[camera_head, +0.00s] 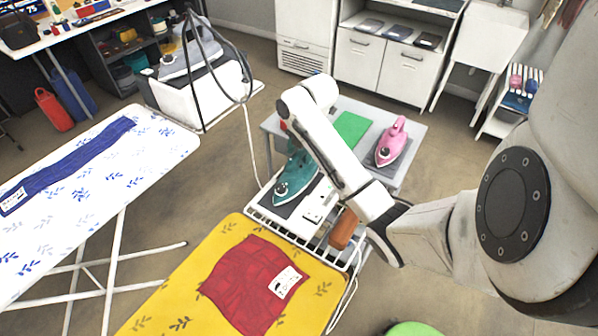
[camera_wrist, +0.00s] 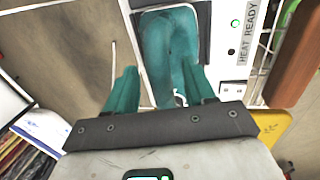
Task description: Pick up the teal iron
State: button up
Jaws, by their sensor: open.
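The teal iron (camera_head: 293,182) rests on a dark pad (camera_head: 285,208) at the far end of the yellow ironing board, partly hidden behind my arm in the head view. In the wrist view the iron (camera_wrist: 170,40) lies at the top, on a white-framed rest. My gripper (camera_wrist: 160,67) is open, with its two teal fingers spread apart. The right finger overlaps the iron in the picture, and the left finger is left of it over the floor. I cannot tell whether either finger touches it. Nothing shows held. The gripper is mostly hidden in the head view.
A panel (camera_wrist: 238,40) marked HEAT READY with a green light and a brown block (camera_wrist: 295,60) sit beside the iron. A pink iron (camera_head: 392,142) stands on the grey table (camera_head: 408,172) behind. A red cloth (camera_head: 250,283) lies on the yellow board (camera_head: 185,290).

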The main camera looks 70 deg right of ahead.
jog(key=shift+w+f, duration=0.1)
jog(key=shift+f, duration=0.4)
grip_shut()
